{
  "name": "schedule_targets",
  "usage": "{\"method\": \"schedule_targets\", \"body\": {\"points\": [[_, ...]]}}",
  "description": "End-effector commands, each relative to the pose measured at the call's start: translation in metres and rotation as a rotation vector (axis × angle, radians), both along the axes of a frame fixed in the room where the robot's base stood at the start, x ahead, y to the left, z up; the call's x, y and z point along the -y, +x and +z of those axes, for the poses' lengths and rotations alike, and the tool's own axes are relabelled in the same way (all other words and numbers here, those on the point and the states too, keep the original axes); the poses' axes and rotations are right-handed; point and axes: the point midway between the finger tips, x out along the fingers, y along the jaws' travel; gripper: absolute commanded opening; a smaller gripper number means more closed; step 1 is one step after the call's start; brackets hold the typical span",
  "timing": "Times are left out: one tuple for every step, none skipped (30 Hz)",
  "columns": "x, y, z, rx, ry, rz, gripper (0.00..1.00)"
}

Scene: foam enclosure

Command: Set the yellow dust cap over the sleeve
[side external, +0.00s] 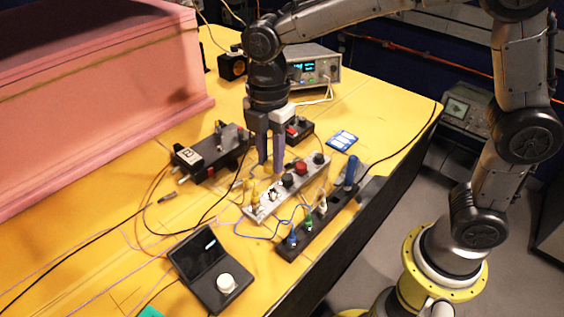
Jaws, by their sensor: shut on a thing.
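My gripper (271,166) points down over the grey panel (312,178), with its two purple-grey fingers a small gap apart. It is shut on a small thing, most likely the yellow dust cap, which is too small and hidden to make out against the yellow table. The panel carries dark knobs, a red knob (300,168) and small fittings at its near left end, where a yellow piece (255,190) stands. I cannot tell which fitting is the sleeve. The fingertips are near the panel's far edge; I cannot tell their height above it.
A black strip with coloured plugs (318,222) lies right of the panel. A black box (212,152) stands left, a dark device with a white knob (210,270) in front. An instrument (315,68) stands behind. Loose cables cross the table. A pink foam block (90,100) fills the left.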

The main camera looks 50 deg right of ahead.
Motion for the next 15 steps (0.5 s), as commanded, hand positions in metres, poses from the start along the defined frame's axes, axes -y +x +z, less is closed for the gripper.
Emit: {"method": "schedule_targets", "body": {"points": [[0.0022, 0.0011, -0.0019, 0.000, 0.000, -0.007, 0.00], [0.0031, 0.0014, -0.0018, 0.001, 0.000, -0.010, 0.00], [0.0036, 0.0015, -0.0019, 0.001, 0.000, -0.011, 0.00], [0.0036, 0.0015, -0.0019, 0.001, 0.000, -0.011, 0.00], [0.0035, 0.0014, -0.0019, 0.001, 0.000, -0.011, 0.00], [0.0034, 0.0013, -0.0019, 0.001, 0.000, -0.011, 0.00], [0.0033, 0.0012, -0.0019, 0.001, 0.000, -0.011, 0.00], [0.0033, 0.0012, -0.0019, 0.001, 0.000, -0.011, 0.00], [0.0032, 0.0011, -0.0018, 0.001, 0.000, -0.011, 0.00], [0.0032, 0.0011, -0.0018, 0.001, 0.000, -0.011, 0.00], [0.0033, 0.0011, -0.0018, 0.001, 0.000, -0.011, 0.00], [0.0034, 0.0010, -0.0022, 0.000, 0.000, -0.011, 0.00], [0.0034, 0.0008, -0.0033, -0.001, 0.000, -0.010, 0.00], [0.0034, 0.0008, -0.0044, -0.001, 0.000, -0.010, 0.00], [0.0034, 0.0007, -0.0063, -0.002, 0.000, -0.010, 0.00]]}}
